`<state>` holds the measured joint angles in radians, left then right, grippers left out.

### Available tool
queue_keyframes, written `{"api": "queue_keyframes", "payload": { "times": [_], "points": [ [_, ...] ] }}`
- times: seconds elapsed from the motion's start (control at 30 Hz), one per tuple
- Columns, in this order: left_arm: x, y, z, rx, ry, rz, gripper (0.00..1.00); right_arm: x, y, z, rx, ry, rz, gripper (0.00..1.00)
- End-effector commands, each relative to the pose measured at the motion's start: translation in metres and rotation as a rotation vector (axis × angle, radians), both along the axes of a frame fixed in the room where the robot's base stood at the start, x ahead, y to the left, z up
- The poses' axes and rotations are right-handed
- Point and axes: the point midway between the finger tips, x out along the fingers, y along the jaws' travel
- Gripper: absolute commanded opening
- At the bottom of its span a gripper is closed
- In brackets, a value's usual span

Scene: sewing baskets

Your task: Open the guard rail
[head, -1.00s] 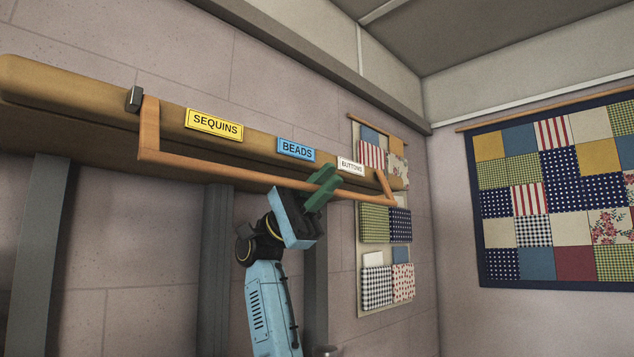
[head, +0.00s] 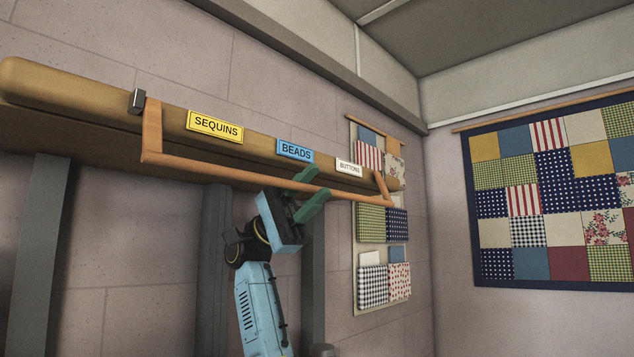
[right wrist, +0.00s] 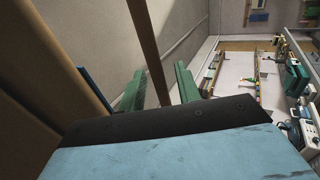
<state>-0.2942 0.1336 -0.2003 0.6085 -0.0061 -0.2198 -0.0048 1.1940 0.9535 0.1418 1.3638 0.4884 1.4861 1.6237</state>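The guard rail (head: 230,175) is an orange-brown bar with a short arm at each end. It runs along the front of the wooden shelf (head: 60,85), its long bar just below the label plates. My right gripper (head: 311,191), light blue with green fingers, is at the bar's right half, below the BEADS label. In the right wrist view, the bar (right wrist: 149,45) passes between the two green fingers (right wrist: 160,88), with a gap beside it. The fingers are apart, not closed on it. My left gripper is not in view.
The shelf carries SEQUINS (head: 215,126), BEADS (head: 295,150) and BUTTONS (head: 349,168) labels. Grey posts (head: 215,250) stand below it. A fabric pocket hanging (head: 373,223) is on the wall behind its right end. A patchwork quilt (head: 560,200) hangs farther right.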

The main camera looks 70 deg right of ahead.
Motion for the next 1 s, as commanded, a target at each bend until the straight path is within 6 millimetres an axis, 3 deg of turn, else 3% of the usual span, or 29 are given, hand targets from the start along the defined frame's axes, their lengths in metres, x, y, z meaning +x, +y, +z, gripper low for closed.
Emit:
{"api": "queue_keyframes", "payload": {
  "times": [0.2,0.37,1.0],
  "points": [
    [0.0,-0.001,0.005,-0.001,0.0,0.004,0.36,0.029,-0.016,-0.019,0.002,0.003,-0.001,0.34],
    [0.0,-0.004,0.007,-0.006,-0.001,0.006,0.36,0.04,-0.022,-0.027,0.0,0.001,-0.001,0.34],
    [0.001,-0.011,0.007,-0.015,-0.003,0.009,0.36,0.042,-0.023,-0.03,-0.001,0.0,-0.002,0.34]
  ]
}}
